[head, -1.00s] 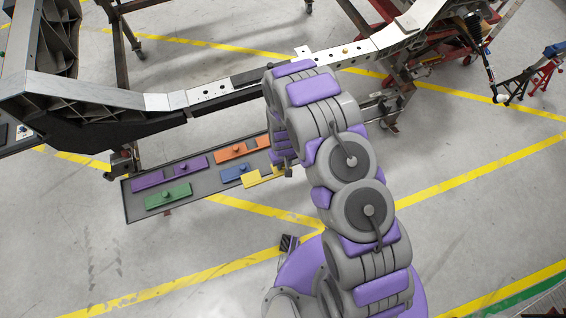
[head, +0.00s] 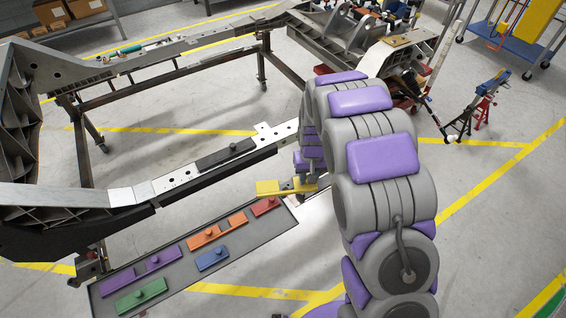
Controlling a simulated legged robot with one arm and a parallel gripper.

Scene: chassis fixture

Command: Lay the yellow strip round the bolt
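The yellow strip (head: 270,187) is in my gripper (head: 301,184), held at its right end, above the far right part of the tray and in front of the rail. Its left end sticks out free. The gripper is partly covered by my own arm, and the fingers show only small. The pale metal rail (head: 178,179) runs behind the strip, with a dark strip with a knob (head: 227,154) on it. I do not see the bolt now; my arm covers the right part of the rail. The yellow strip is apart from the rail in the picture.
A grey tray (head: 262,234) below holds purple (head: 140,270), green (head: 141,295), orange (head: 217,230), blue (head: 212,258) and red (head: 265,206) strips. The dark chassis frame (head: 20,120) stands at left. Open floor lies in front of the tray.

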